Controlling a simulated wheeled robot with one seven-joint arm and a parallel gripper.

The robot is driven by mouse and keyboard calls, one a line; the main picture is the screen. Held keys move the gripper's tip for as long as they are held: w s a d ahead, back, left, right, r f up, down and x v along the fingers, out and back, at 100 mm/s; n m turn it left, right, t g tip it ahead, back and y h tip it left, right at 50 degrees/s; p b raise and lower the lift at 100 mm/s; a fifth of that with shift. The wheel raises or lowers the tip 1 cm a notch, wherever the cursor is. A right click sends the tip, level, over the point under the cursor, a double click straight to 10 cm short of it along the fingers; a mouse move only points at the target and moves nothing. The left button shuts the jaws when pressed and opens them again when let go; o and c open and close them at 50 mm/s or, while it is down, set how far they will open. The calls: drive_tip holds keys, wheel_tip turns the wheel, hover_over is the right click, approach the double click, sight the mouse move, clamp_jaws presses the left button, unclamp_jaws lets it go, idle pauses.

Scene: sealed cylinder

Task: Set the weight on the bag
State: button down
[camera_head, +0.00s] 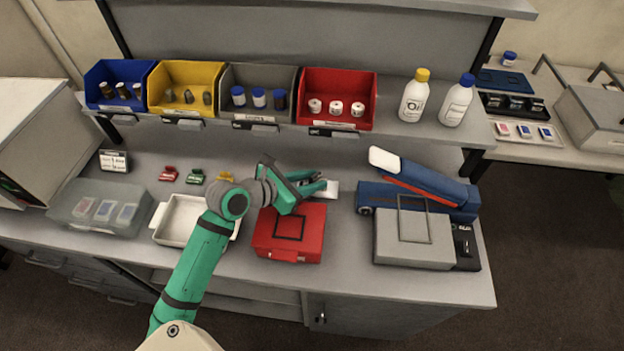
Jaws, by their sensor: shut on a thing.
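My gripper (318,184) is at the back edge of the red case, its green fingers pointing right. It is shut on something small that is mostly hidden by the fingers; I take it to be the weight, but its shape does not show. A flat pale piece (333,188) lies on the bench right by the fingertips, partly covered by them. It may be the bag, though I cannot tell for sure. Whether the held thing touches it is also unclear.
A red case (262,240) stands below my gripper. Left are a white tray (162,222), a clear lidded box (72,208) and small red and green clips. Right are a blue sealer with raised arm (440,182) and a grey box (390,245). Bins and bottles line the shelf above.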

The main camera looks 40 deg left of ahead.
drive_tip(key=shift+d+f, duration=0.1)
drive_tip(key=shift+f, duration=0.65)
drive_tip(key=c, duration=1.4)
unclamp_jaws()
drive_tip(key=shift+r, duration=0.25)
drive_tip(key=v, duration=0.8)
drive_tip(key=r+v, duration=0.1)
drive_tip(key=v, duration=0.3)
drive_tip(key=shift+r, duration=0.1)
